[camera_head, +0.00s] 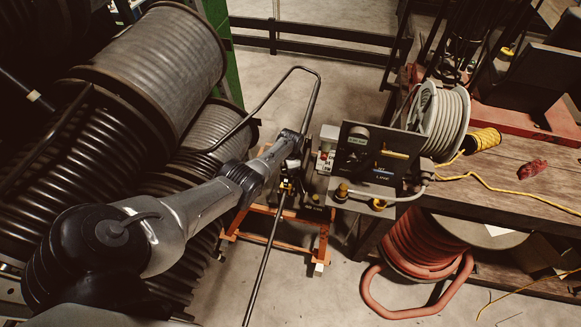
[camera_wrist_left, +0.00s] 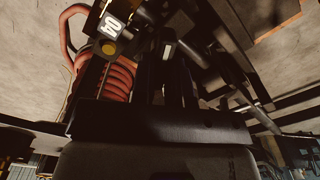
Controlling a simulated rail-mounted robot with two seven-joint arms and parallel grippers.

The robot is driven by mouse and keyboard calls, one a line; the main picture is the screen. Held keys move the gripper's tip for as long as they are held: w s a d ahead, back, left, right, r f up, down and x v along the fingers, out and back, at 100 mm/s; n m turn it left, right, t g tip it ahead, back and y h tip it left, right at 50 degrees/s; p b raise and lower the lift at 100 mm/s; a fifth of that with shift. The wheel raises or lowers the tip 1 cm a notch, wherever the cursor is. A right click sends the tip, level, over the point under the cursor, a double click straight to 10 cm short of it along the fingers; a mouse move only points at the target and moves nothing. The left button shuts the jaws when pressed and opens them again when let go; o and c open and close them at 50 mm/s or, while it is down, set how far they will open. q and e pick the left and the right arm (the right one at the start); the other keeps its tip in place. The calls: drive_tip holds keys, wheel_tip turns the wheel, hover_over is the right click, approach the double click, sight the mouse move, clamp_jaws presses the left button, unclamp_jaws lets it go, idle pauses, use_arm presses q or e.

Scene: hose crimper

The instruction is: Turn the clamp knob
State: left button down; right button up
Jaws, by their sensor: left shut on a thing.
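My left arm reaches in from the left in the camera_head view. Its gripper (camera_head: 290,165) is at the left side of the crimper (camera_head: 372,155), above the orange stand. In the left wrist view the gripper (camera_wrist_left: 172,88) has its dark fingers close together, shut on a small dark part, likely the clamp knob. The fingers and shadow hide most of that part, so I cannot see how it is turned. My right gripper is not in view.
The orange stand (camera_head: 322,240) is under the crimper, with a bent black bar (camera_head: 262,112) beside it. A wooden bench (camera_head: 520,178) with a grey hose reel (camera_head: 445,120) is at right. A red hose coil (camera_head: 415,245) lies below. Large cable drums (camera_head: 165,60) fill the left.

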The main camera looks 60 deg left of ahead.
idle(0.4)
use_arm(q)
drive_tip(key=c, duration=1.1)
unclamp_jaws()
wheel_tip(320, 180, up, 6)
drive_tip(key=p, duration=0.4)
drive_tip(key=shift+r, duration=0.2)
wheel_tip(320, 180, up, 7)
drive_tip(key=shift+r+p, duration=0.2)
drive_tip(key=shift+p, duration=0.45)
